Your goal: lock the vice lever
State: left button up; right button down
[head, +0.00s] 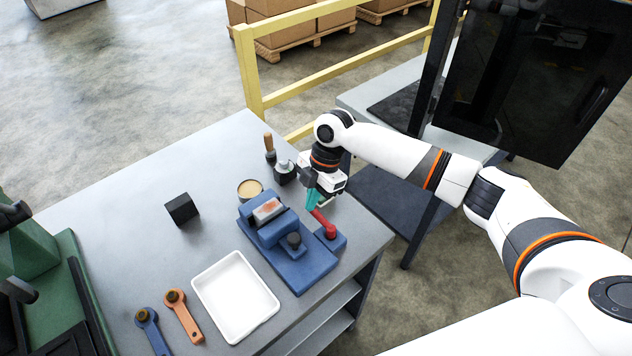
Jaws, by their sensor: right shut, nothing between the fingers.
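The blue vice (285,246) stands on the grey table, with a block with a reddish top (267,210) between its jaws. Its red lever (325,224) is at the vice's right end and slants up and left from its pivot. My right gripper (313,204) reaches in from the right, its teal fingers pointing down at the upper end of the red lever. The fingers are shut with nothing between them. They look close to or touching the lever; I cannot tell which. My left gripper is not in view.
A white tray (236,297) lies in front of the vice, with orange (184,317) and blue (152,331) tools to its left. A green machine (38,262) is at left.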

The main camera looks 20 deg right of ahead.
aim_at(320, 219)
jog(key=shift+x, duration=1.15)
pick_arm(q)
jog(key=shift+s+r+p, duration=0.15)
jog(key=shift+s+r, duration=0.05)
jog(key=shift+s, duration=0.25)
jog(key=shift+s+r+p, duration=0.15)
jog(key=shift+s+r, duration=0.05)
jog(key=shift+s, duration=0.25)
pick_arm(e)
jog(key=shift+a+f, duration=0.15)
jog(key=shift+f, duration=0.4)
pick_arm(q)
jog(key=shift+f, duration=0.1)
